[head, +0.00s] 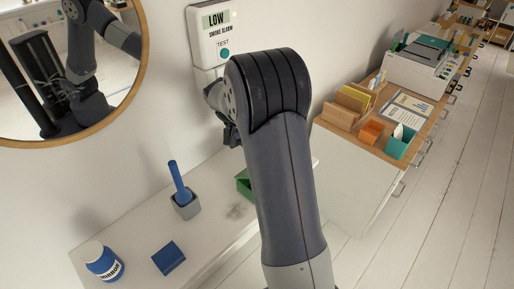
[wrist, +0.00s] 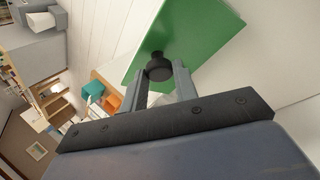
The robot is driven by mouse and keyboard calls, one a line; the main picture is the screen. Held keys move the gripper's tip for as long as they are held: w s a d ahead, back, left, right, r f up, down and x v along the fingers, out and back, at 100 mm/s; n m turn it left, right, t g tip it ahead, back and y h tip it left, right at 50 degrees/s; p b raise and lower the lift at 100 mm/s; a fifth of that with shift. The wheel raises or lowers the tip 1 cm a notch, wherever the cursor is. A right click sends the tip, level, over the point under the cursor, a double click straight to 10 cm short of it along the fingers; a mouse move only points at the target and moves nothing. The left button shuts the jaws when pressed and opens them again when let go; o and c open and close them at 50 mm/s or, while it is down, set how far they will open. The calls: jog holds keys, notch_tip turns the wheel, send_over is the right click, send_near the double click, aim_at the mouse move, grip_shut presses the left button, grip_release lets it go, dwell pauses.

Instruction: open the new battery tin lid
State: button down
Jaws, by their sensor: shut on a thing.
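In the wrist view a flat green lid (wrist: 190,35) with a round black knob (wrist: 159,68) fills the upper middle. My gripper (wrist: 161,82) is shut on the knob, one finger on each side. In the head view a green tin (head: 243,184) shows on the white shelf, partly hidden behind my arm. The lid and my fingertips are hidden there by the arm, so I cannot tell from this how far the lid is from the tin.
The white shelf holds a blue jar (head: 104,262), a blue block (head: 169,258) and a grey holder (head: 186,206) with a blue handle. An orange box (head: 371,132) and teal box (head: 401,144) stand right.

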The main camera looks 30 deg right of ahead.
jog(key=c, duration=1.1)
grip_release()
jog(key=b+v, duration=0.1)
jog(key=v, duration=0.9)
jog(key=shift+w+a+r, duration=0.1)
jog(key=shift+r, duration=0.3)
jog(key=shift+f, duration=0.1)
jog(key=p+x, duration=0.1)
jog(key=x, duration=1)
